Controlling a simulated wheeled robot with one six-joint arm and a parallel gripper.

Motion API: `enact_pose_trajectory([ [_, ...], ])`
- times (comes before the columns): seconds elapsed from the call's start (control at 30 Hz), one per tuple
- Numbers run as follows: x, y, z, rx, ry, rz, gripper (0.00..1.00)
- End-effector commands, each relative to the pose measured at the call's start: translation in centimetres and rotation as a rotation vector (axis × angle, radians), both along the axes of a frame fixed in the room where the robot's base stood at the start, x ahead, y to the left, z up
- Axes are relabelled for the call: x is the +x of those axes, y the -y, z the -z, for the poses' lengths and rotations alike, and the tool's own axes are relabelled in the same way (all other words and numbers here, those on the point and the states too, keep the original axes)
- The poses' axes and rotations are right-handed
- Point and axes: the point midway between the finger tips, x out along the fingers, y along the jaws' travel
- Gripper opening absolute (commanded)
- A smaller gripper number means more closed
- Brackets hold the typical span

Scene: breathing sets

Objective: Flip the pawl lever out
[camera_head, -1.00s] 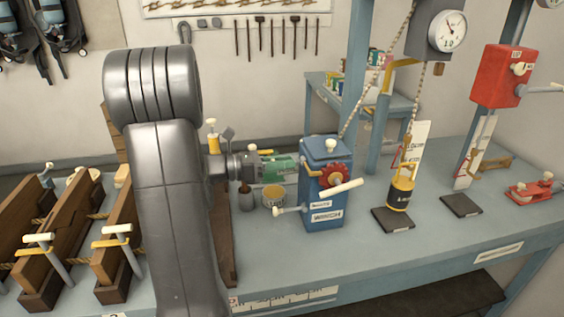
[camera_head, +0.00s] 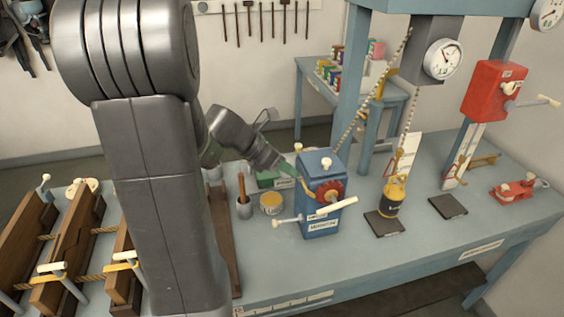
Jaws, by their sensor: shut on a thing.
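The blue winch box (camera_head: 316,215) stands on the bench, with a red ratchet wheel (camera_head: 331,191) on its front and a cream-handled crank (camera_head: 336,207) across it. My gripper (camera_head: 293,172) reaches in from the left and meets the upper left edge of the winch, beside the ratchet wheel. It is shut on the pawl lever there. The lever is too small and too covered by the gripper to tell its exact angle. A cream knob (camera_head: 326,163) sits on top of the winch, and a rope runs up to the right from behind it.
A black-and-yellow weight (camera_head: 391,203) stands on a dark pad to the right.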

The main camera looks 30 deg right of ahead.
Motion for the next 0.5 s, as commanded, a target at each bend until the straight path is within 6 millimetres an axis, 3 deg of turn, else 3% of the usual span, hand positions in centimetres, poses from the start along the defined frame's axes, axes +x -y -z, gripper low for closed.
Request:
enact_pose_trajectory([
  [0.5,-0.18,0.84,-0.63,0.181,0.043,0.001,0.0],
])
